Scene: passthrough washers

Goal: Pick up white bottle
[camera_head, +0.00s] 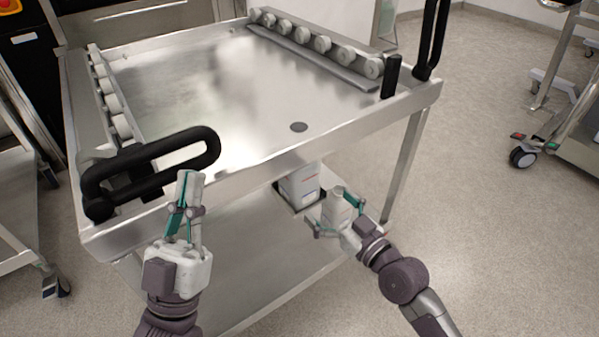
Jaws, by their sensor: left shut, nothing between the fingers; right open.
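A white bottle (299,186) with printed labelling stands on the cart's lower shelf, partly under the top's front edge, in what looks like a dark holder. My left gripper (188,192) is shut and empty, pointing up in front of the cart's left front corner, away from the bottles.
The steel cart top (230,90) is bare, with roller rails along its left and back sides. A black handle (150,170) sticks out at the left front, and another (432,40) at the right. The lower shelf (270,260) is clear towards the front. Another wheeled cart stands at right.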

